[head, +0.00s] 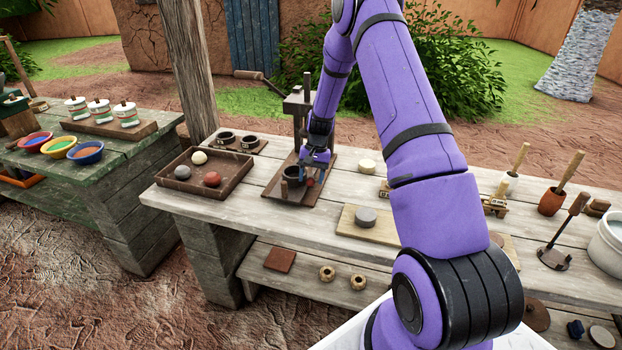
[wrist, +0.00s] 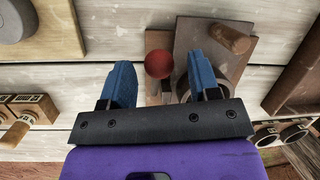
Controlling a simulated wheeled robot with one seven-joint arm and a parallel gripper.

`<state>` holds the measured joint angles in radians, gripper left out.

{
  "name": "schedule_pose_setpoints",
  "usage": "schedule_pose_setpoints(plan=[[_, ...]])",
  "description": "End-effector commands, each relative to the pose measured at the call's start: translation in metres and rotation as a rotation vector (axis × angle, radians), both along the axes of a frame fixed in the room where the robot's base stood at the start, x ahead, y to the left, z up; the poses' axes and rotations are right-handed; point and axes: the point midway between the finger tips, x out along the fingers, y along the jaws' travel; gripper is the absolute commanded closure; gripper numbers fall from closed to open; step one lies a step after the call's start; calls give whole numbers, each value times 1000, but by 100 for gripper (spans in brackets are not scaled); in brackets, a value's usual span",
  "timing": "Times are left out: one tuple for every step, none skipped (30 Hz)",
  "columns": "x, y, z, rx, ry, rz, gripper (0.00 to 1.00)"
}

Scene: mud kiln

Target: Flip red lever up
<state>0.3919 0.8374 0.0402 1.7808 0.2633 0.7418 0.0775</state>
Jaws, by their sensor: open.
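The red lever shows in the wrist view as a round red knob (wrist: 159,64) on a short stem, low on the press; in the head view its red end (head: 310,182) is a small spot just below my gripper. The press (head: 299,104) is a dark upright frame with a long handle, standing on a brown base board (head: 272,190). My gripper (head: 315,160) is open beside the press, pointing down. In the wrist view, its two blue fingers (wrist: 160,78) are apart, with the knob showing between their tips. I cannot tell whether they touch it.
A tray (head: 158,180) with several balls, one of them red, stands left of the press. Dark rings on a block (head: 249,143) lie behind it. A grey disc (head: 366,216) on a board lies to the right. The bench front (head: 235,215) between tray and board is clear.

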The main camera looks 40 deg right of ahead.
Motion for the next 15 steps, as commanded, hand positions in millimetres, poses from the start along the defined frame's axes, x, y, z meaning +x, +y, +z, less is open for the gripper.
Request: schedule_pose_setpoints(plan=[[1,-2,7,-2,-4,-1,44],[2,-3,11,-2,-4,-1,44],[3,-5,17,-2,-4,-1,44],[3,-6,23,-2,-5,0,44],[4,-8,28,-3,-5,0,44],[5,-10,36,-2,-5,0,44],[6,-12,41,-3,-5,0,44],[6,-13,47,-2,-5,0,44],[7,-15,55,-2,-5,0,44],[8,-16,59,-2,-5,0,44],[8,-18,64,-2,-4,0,44],[9,-19,71,-2,-4,-1,44],[9,-21,75,-2,-4,-1,44],[10,-22,79,-2,-4,-1,44],[10,-23,84,-2,-4,-1,44]])
